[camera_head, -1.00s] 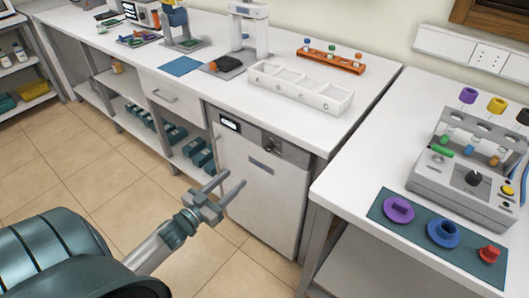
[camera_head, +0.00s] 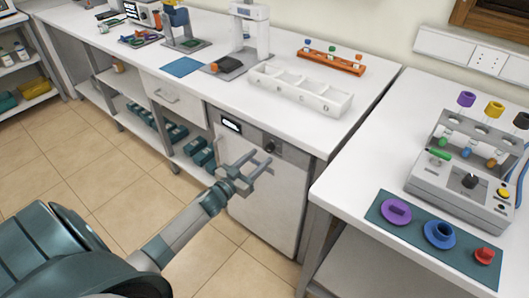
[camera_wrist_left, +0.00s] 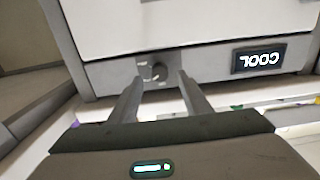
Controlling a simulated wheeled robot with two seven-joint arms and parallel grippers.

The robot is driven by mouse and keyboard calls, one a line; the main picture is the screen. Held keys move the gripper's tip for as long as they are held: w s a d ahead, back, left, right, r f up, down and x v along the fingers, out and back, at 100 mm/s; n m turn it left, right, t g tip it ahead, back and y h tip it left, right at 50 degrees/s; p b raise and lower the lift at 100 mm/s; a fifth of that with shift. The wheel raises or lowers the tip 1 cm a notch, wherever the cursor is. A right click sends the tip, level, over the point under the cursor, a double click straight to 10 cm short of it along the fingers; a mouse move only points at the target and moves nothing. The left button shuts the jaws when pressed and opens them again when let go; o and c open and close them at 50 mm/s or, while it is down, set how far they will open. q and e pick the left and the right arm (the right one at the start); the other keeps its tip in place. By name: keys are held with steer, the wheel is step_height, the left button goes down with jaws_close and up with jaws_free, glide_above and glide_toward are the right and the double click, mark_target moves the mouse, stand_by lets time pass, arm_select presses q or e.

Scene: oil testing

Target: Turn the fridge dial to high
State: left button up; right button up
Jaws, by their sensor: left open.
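The fridge (camera_head: 277,205) is a white-fronted unit under the long counter, with a grey strip along its top. A small dark display (camera_head: 231,126) sits at the strip's left; in the left wrist view the display (camera_wrist_left: 272,58) reads "COOL", upside down. The dark round dial (camera_head: 270,147) is at the strip's right. The dial also shows in the left wrist view (camera_wrist_left: 158,71), ahead of and between my fingertips. My left gripper (camera_head: 262,160) is open and empty, in front of the fridge just below the dial. I cannot tell whether it touches the dial. My right gripper is not in view.
A white divided tray (camera_head: 300,90) and an orange rack (camera_head: 331,62) stand on the counter above. The right-hand table (camera_head: 345,185) juts forward, with a grey device (camera_head: 460,190) and a teal mat (camera_head: 465,258). Floor in front of the fridge is clear.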

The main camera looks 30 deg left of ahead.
mark_target(268, 150)
arm_select(q)
steer(key=w, duration=0.3)
steer(key=shift+d, duration=0.1)
steer(key=shift+w, duration=0.45)
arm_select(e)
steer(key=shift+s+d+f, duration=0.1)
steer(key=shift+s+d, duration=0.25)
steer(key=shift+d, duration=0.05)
arm_select(q)
steer(key=c, duration=1)
steer(key=shift+c, duration=0.2)
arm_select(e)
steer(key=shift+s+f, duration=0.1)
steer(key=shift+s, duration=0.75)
